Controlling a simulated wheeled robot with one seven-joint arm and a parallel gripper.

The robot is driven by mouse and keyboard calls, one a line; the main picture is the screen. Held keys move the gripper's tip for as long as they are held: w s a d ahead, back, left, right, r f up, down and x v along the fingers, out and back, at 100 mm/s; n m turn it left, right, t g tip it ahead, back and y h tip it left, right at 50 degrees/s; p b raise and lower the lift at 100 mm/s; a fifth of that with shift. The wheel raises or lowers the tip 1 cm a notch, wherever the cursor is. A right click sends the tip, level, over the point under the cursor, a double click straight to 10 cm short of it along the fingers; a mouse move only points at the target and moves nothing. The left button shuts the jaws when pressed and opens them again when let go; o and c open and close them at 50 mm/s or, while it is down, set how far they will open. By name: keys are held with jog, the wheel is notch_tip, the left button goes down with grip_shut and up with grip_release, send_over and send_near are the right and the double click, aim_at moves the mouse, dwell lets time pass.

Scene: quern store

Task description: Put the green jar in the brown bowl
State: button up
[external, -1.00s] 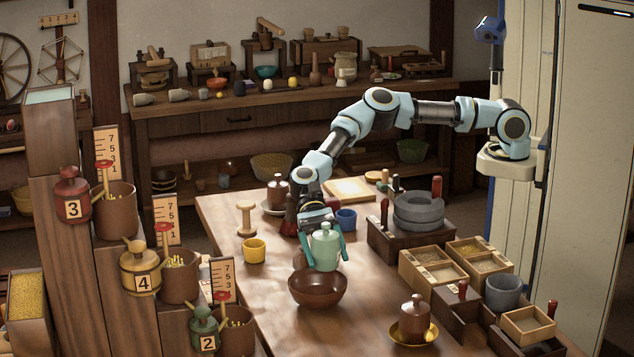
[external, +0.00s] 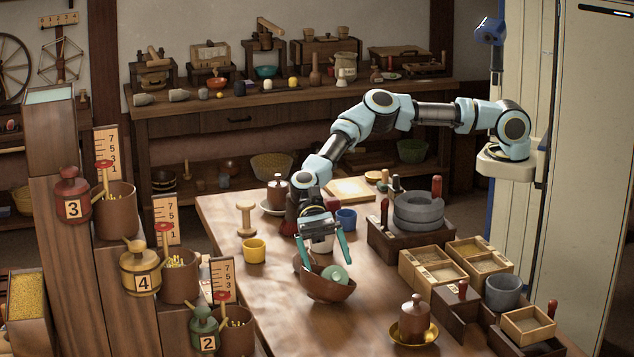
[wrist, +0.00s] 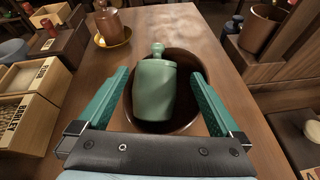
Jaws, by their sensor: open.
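The green jar (external: 335,274) lies tipped over inside the brown bowl (external: 326,290), its round lid turned toward the external camera. The bowl looks tilted on the table. In the wrist view the jar (wrist: 154,92) rests within the bowl's rim (wrist: 192,68), its knob pointing to the picture's top. My gripper (external: 328,260) is open just above the bowl, its teal fingers spread to either side of the jar with gaps. The jar's underside is hidden.
A yellow cup (external: 254,251) and a blue cup (external: 346,219) stand on the table behind the bowl. A brown lidded jar on a yellow saucer (external: 400,336) is at the front right. Grain boxes (external: 432,270) line the right side.

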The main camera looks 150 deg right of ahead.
jog(key=shift+r, duration=0.35)
jog(key=b+v, duration=0.1)
jog(key=v, duration=1.1)
jog(key=shift+r, duration=0.25)
